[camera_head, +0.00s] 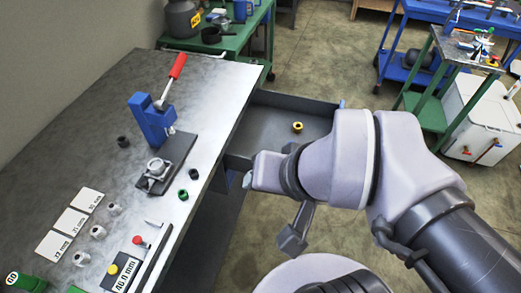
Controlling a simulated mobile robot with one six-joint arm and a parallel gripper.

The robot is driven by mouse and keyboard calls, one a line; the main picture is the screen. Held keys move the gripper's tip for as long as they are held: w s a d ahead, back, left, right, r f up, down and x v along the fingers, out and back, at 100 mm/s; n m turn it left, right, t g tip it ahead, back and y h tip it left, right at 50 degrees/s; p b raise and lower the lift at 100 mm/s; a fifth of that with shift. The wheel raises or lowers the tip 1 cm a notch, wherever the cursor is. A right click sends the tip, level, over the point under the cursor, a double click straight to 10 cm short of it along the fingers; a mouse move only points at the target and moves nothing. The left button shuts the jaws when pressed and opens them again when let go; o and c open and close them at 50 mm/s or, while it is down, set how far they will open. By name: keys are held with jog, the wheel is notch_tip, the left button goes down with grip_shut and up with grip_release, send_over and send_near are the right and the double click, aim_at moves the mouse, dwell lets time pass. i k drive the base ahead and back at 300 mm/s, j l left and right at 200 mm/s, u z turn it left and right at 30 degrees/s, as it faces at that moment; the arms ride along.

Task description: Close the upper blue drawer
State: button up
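The drawer (262,112) is pulled out from under the right side of the workbench. Its inside is dark grey, and a bit of blue front edge (341,103) shows at its far right corner. A small yellow and black ring (298,127) lies in it. My arm covers the near part of the drawer and most of its front. What appears to be my gripper (292,238) hangs below my wrist, on the near side of the drawer. I cannot tell whether its fingers are open or shut, or whether it touches the drawer.
The workbench top (110,80) holds a blue press with a red handle (172,80), several small metal parts and white label cards (72,222). A green table (235,40) stands behind. A blue cart (400,65) and white cabinet (480,125) stand right. Floor between is clear.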

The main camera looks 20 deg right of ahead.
aim_at(266, 124)
jog(key=l, duration=0.55)
jog(key=i+l+z, duration=0.1)
jog(key=l, duration=0.4)
jog(key=i+l, duration=0.1)
jog(key=l, duration=0.45)
jog(key=i+z, duration=0.35)
jog(key=k+l, duration=0.05)
jog(key=k, duration=0.05)
